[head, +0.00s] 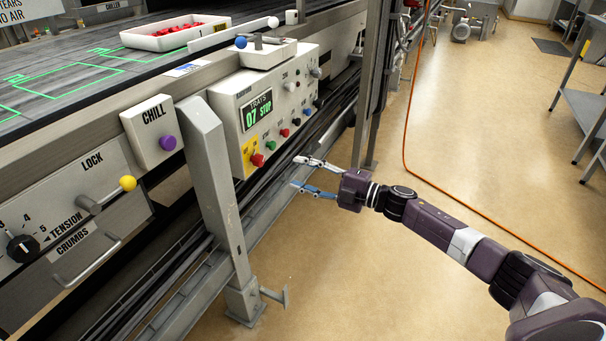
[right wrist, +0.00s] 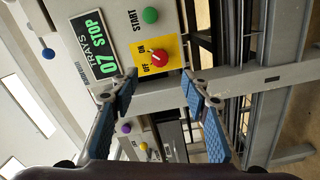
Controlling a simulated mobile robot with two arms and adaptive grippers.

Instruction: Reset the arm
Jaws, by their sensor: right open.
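My right gripper (head: 296,173) is open and empty, in front of and to the right of the control box (head: 283,85) on the machine's side. Its blue-padded fingers also show in the right wrist view (right wrist: 160,84), spread apart, with the red switch knob (right wrist: 159,58) on its yellow OFF/ON plate (right wrist: 139,52) beyond the gap between them. In the head view the knob (head: 257,160) is clear of the fingers. The box's display (head: 257,112) reads "TRAYS 07 STOP". My left gripper is not in view.
A green START button (right wrist: 150,15) is near the switch. A steel post (head: 215,185) and frame rails run below the panel. A white tray (head: 176,43) of red pieces sits on the belt. An orange hose (head: 405,130) crosses the otherwise open floor (head: 490,110).

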